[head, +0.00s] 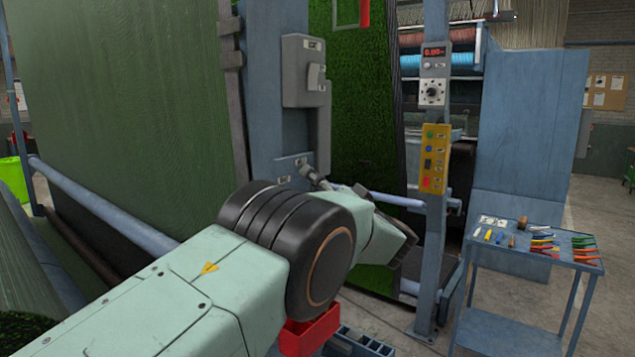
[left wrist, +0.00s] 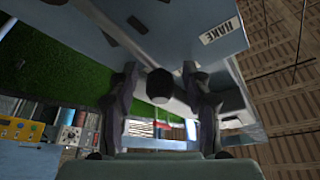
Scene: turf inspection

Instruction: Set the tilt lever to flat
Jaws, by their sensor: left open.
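The tilt lever (head: 312,173) is a short dark handle on the blue-grey post, beside a small labelled plate (head: 291,166) in the head view. In the left wrist view its round black knob (left wrist: 160,85) shows between the two dark fingers of my left gripper (left wrist: 160,76). The fingers are spread to either side of the knob, and I see no clear contact. My own wrist hides part of the lever area in the head view. My right gripper is not in view.
A grey box (head: 304,70) is mounted above the lever. A post with a yellow button panel (head: 435,158) stands to the right. A blue tool cart (head: 500,262) stands further right. A red bin (head: 310,330) sits below my wrist. Green turf hangs behind the post.

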